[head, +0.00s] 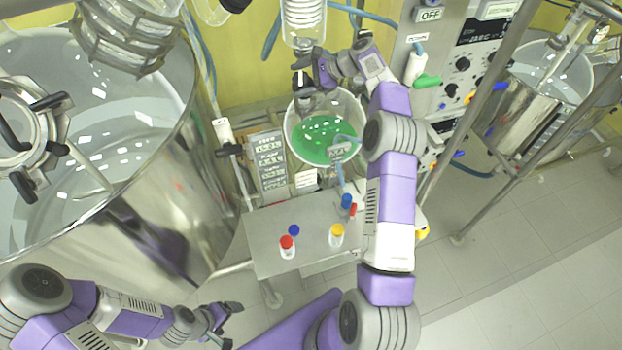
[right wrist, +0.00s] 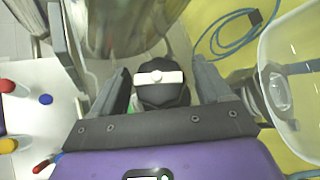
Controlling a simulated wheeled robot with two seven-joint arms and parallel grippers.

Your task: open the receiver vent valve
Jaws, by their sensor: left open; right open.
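My right gripper (head: 316,70) is open above the back rim of the glass receiver (head: 291,128), which holds green liquid. In the right wrist view, a black round knob (right wrist: 163,96) with a white bar across its top sits between the two open fingers, with gaps on both sides. I cannot read a label that names it as the vent valve. In the head view, a dark fitting (head: 303,82) stands below the clear glass column, partly hidden by the gripper. My left gripper (head: 224,318) is open and empty at the lower left, far from the receiver.
A steel table (head: 265,262) carries small bottles with red, blue and yellow caps. A large steel vessel (head: 190,190) stands at the left. Open floor lies at the lower right.

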